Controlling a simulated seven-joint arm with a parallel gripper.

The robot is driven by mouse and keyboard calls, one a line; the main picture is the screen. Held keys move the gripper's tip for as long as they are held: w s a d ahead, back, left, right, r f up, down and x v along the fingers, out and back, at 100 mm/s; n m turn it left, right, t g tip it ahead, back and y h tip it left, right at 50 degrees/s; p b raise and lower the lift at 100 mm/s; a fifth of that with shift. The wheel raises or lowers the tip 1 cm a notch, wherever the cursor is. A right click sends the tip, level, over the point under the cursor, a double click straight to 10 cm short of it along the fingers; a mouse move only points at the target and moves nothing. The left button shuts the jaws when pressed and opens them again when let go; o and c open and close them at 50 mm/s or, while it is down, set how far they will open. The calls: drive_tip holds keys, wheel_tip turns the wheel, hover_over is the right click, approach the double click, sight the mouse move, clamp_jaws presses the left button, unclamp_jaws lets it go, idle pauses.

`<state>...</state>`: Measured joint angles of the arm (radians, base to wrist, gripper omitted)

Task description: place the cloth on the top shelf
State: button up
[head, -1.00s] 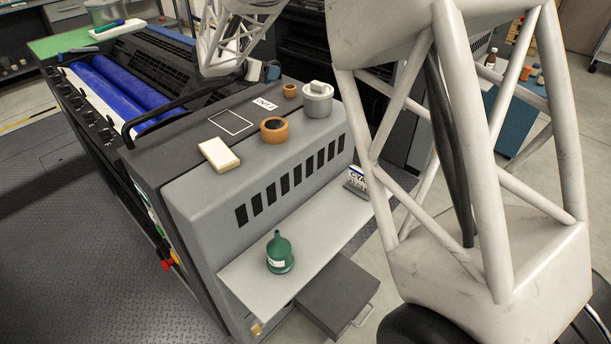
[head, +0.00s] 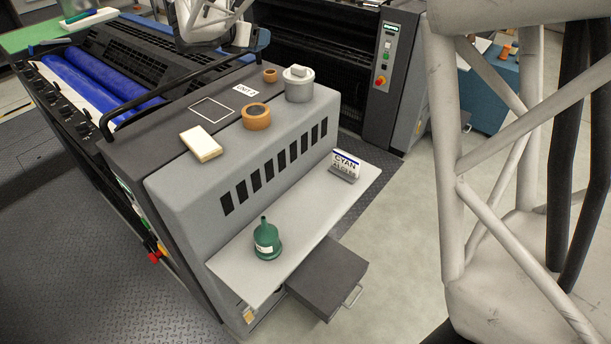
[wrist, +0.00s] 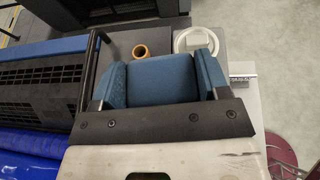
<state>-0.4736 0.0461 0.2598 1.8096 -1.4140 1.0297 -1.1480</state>
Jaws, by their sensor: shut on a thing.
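My gripper (wrist: 162,82) is shut on a blue folded cloth (wrist: 160,78), which spans the space between its two blue-padded fingers in the wrist view. In the head view, my gripper (head: 245,38) is at the top, beyond the back edge of the grey press unit, partly cut off by the picture and my arm. The unit's flat dark top (head: 178,122) carries a white outlined square (head: 212,110), empty inside, beside a "UNIT 2" label. A pale shelf (head: 305,215) juts from the unit's front, lower down. I cannot tell which surface is the top shelf.
On the unit's top are a cream block (head: 201,144), an orange tape roll (head: 256,117), a small brown ring (head: 270,75) and a grey tin (head: 298,84). A green funnel bottle (head: 266,241) and a CYAN sign (head: 345,166) stand on the pale shelf. A black rail (head: 150,97) edges the unit.

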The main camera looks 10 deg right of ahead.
drive_tip(key=s+d+f+n+t+y, duration=0.1)
drive_tip(key=s+d, duration=0.4)
drive_tip(key=s, duration=0.7)
drive_tip(key=s+d+f+n+y, duration=0.1)
drive_tip(key=s+d, duration=0.5)
drive_tip(key=s, duration=0.6)
drive_tip(key=s+d+f+n+t+y, duration=0.15)
drive_tip(key=s+d, duration=0.35)
drive_tip(key=s, duration=0.7)
wheel_tip(320, 180, down, 32)
drive_tip(key=shift+w+d+r, duration=0.2)
drive_tip(key=shift+w, duration=0.05)
drive_tip(key=shift+w+g, duration=0.15)
drive_tip(key=shift+g, duration=0.1)
hover_over(314, 203)
drive_tip(key=shift+f, duration=0.75)
drive_tip(key=shift+f, duration=0.1)
drive_tip(key=shift+f, duration=1.65)
drive_tip(key=shift+f, duration=0.15)
